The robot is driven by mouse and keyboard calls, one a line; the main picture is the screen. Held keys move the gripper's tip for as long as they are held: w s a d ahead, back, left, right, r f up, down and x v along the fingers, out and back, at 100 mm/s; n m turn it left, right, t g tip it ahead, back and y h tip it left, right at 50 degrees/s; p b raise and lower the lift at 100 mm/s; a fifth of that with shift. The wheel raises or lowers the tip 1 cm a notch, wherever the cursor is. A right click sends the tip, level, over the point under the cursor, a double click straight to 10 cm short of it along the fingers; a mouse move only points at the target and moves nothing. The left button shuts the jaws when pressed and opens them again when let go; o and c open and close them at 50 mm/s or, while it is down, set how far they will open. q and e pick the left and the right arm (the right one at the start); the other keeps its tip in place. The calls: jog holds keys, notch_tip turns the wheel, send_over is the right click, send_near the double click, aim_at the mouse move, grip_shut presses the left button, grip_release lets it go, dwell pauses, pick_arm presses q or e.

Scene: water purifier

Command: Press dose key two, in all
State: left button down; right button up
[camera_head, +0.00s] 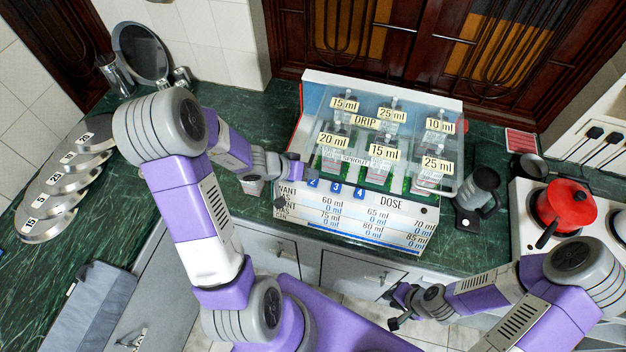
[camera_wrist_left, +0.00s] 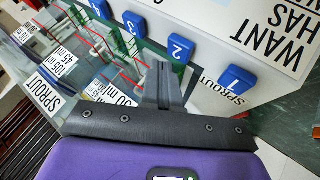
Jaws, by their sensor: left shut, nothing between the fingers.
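The dispenser (camera_head: 430,215) stands on the green counter, with blue keys along its front edge. Dose key 2 (camera_head: 312,183) shows in the head view, and in the left wrist view (camera_wrist_left: 181,48) it is upside down. Key 3 (camera_head: 335,187) and key 4 (camera_head: 359,192) are to its right. Key 1 (camera_wrist_left: 236,78) shows only in the left wrist view. My left gripper (camera_head: 298,171) is shut and empty; its fingertips (camera_wrist_left: 164,68) are close beside key 2. I cannot tell whether they touch it. My right gripper (camera_head: 398,305) is low in front of the cabinets, away from the dispenser.
Labelled containers (camera_head: 384,151) stand behind a clear cover on the dispenser. A grey jug (camera_head: 478,190) is right of it, and a red pot (camera_head: 567,203) sits on the stove. Several numbered discs (camera_head: 62,183) lie on the left counter. Free counter lies beside them.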

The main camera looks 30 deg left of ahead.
aim_at(310, 182)
dwell(0.8)
pick_arm(q)
jog(key=shift+f+b, duration=0.45)
jog(key=shift+b, duration=0.5)
jog(key=shift+f+b, duration=0.45)
jog(key=shift+b, duration=0.25)
dwell(0.5)
jog(key=shift+r+p, duration=0.4)
jog(key=shift+r, duration=0.5)
jog(key=shift+r+p, duration=1.55)
jog(key=shift+r, duration=1)
jog(key=shift+f, duration=0.15)
